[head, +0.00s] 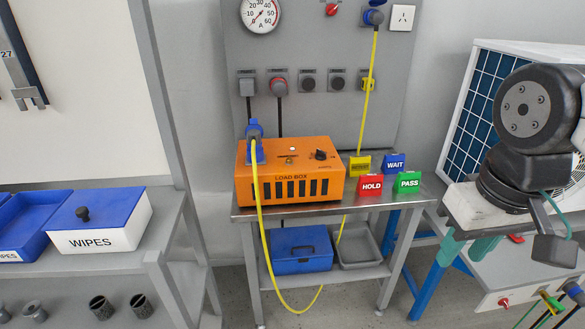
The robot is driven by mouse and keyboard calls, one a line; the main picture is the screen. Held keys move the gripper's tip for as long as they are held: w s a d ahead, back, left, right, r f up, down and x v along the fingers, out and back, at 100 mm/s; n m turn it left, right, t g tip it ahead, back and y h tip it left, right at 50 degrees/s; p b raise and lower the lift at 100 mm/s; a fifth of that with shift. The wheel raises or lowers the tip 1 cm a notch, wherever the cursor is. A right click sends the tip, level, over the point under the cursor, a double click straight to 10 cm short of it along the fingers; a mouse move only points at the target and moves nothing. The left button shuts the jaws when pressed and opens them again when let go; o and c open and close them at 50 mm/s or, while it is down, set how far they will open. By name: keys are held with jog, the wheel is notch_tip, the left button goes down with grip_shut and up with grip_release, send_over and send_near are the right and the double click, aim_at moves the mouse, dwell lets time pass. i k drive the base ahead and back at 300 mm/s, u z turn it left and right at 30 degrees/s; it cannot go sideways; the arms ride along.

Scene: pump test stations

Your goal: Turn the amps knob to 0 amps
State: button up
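The orange load box (290,172) stands on a grey metal table in the middle of the head view. A small black knob (320,155) sits on its top panel at the right, with markings too small to read. A round dial gauge (261,14) marked A, with numbers up to 60, hangs on the grey panel above; its thin needle is too fine to read surely. My arm shows at the far right, well apart from the knob. Its end is not clear, and I cannot make out the fingers' opening. Nothing visible touches the knob.
A blue plug (256,150) and yellow cable (263,220) are at the box's left. WAIT (394,164), HOLD (370,186), PASS (407,183) and yellow (359,166) signs stand right of it. A wipes box (99,241) is at left. A blue case (301,266) sits below.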

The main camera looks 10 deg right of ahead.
aim_at(321, 155)
jog(key=u, duration=0.3)
jog(key=i, duration=1.05)
jog(key=z, duration=0.3)
